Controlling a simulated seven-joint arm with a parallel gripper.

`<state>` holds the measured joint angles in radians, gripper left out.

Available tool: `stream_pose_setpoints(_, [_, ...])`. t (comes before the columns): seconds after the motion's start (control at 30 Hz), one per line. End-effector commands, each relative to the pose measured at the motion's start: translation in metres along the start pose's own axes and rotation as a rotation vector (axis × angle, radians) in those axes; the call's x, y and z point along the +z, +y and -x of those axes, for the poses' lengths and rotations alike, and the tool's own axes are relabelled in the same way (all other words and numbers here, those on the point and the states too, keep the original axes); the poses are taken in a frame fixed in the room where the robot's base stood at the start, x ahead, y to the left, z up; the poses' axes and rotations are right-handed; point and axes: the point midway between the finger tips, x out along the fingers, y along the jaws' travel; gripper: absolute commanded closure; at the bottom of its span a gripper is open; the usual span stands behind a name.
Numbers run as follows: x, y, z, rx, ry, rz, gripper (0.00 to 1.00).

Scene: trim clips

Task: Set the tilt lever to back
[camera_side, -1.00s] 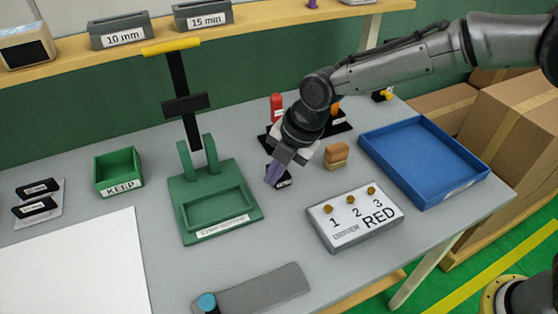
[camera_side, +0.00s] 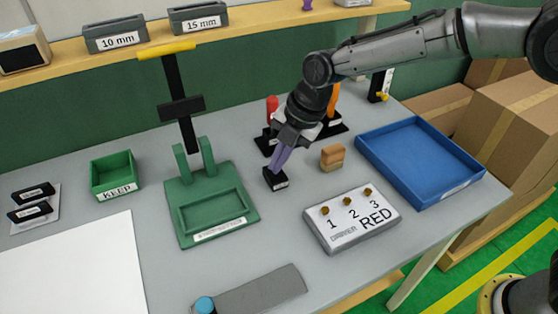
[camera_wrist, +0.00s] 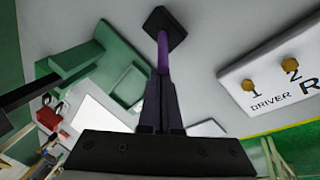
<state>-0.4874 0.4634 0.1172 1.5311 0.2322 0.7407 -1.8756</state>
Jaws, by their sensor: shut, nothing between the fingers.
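A small black base (camera_side: 275,181) with a pale label stands on the grey table. In the wrist view the base (camera_wrist: 164,20) carries a purple stick (camera_wrist: 163,52), which looks like a lever. My gripper (camera_side: 277,163) is shut and points down at this base. In the wrist view its closed fingers (camera_wrist: 160,78) lie in line with the stick and hide its near end. I cannot tell whether they touch it, nor clearly which way it tilts. A green fixture (camera_side: 212,208) to the left has a tall black arm (camera_side: 177,95) with a yellow handle (camera_side: 165,50).
A red-handled piece (camera_side: 272,104) and an orange one (camera_side: 333,98) stand close behind my gripper. A wooden block (camera_side: 332,157), a driver box (camera_side: 350,218) and a blue tray (camera_side: 420,160) are to the right. A green KEEP bin (camera_side: 116,174) is at left.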

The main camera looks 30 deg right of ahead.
Motion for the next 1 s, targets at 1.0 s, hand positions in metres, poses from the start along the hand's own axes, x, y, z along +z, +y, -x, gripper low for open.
stream_pose_setpoints(1.0, [0.030, 0.041, -0.001, -0.170, 0.118, -0.060, 1.00])
